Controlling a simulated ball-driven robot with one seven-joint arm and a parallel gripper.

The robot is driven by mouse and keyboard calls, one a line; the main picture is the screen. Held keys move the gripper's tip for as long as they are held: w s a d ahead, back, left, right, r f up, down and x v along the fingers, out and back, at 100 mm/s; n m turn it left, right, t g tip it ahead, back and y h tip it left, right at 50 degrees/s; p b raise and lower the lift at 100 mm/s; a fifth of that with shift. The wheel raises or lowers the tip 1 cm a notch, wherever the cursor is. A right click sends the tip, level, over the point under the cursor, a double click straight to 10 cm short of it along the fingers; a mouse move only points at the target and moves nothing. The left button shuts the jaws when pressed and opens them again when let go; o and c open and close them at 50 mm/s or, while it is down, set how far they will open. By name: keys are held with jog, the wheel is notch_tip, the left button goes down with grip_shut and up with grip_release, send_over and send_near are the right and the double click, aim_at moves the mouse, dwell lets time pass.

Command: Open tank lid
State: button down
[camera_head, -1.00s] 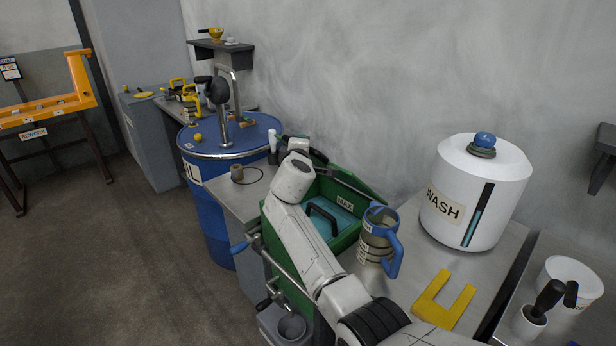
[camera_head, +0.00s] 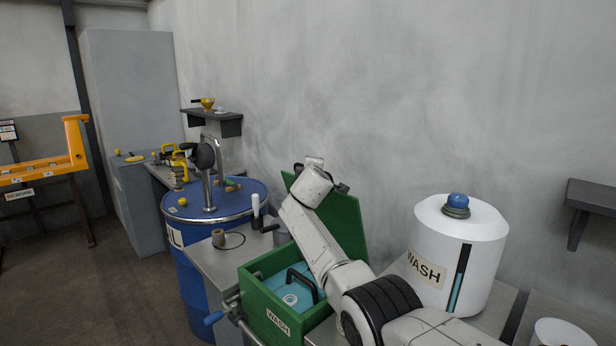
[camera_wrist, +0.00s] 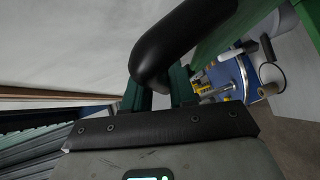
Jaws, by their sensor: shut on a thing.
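The green wash tank (camera_head: 275,312) stands on the bench with its top open. Its green lid (camera_head: 346,225) stands raised, nearly upright, at the tank's back, partly hidden by my arm. Blue liquid (camera_head: 309,297) and a black arched handle (camera_head: 303,282) show inside the tank. My gripper (camera_head: 338,187) is at the lid's upper edge. In the wrist view my gripper (camera_wrist: 158,92) is shut on the dark lid handle (camera_wrist: 172,45), a thick curved bar, with the green lid (camera_wrist: 225,30) beside it. The exact finger contact is partly hidden.
A white wash container (camera_head: 455,255) with a blue knob stands right of my arm. A blue drum (camera_head: 200,285) with a tap stands left of the tank. A wall shelf (camera_head: 590,196) juts out at right.

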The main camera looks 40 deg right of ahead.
jog(key=shift+d, duration=0.1)
jog(key=c, duration=1)
grip_release()
jog(key=shift+c, duration=0.2)
jog(key=shift+s, duration=0.1)
jog(key=v, duration=1)
jog(key=shift+s+a+p, duration=0.2)
jog(key=shift+a+p, duration=0.1)
jog(key=shift+p, duration=0.1)
